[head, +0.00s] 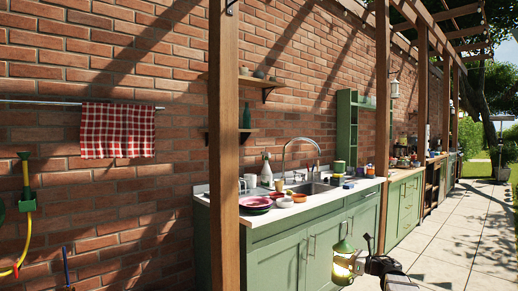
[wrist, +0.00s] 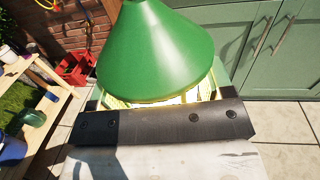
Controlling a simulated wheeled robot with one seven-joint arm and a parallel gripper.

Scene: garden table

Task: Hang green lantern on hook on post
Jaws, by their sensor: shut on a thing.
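The green lantern (head: 343,247) has a conical green top and a lit, pale yellow body. My gripper (head: 357,264) is shut on it at the lower right of the head view, in front of the green cabinets. In the wrist view the lantern's green cone (wrist: 157,50) fills the upper middle, just beyond my gripper (wrist: 165,103); the fingers hide much of its body. The near wooden post (head: 224,150) stands left of the lantern. A dark hook (head: 231,4) shows at the post's top, partly cut off by the frame.
A counter (head: 285,208) with a sink, plates and bowls runs along the brick wall behind the post. Another lantern (head: 395,89) hangs by the second post (head: 382,120). The paved floor (head: 455,240) at right is open. A red crate (wrist: 75,68) shows in the wrist view.

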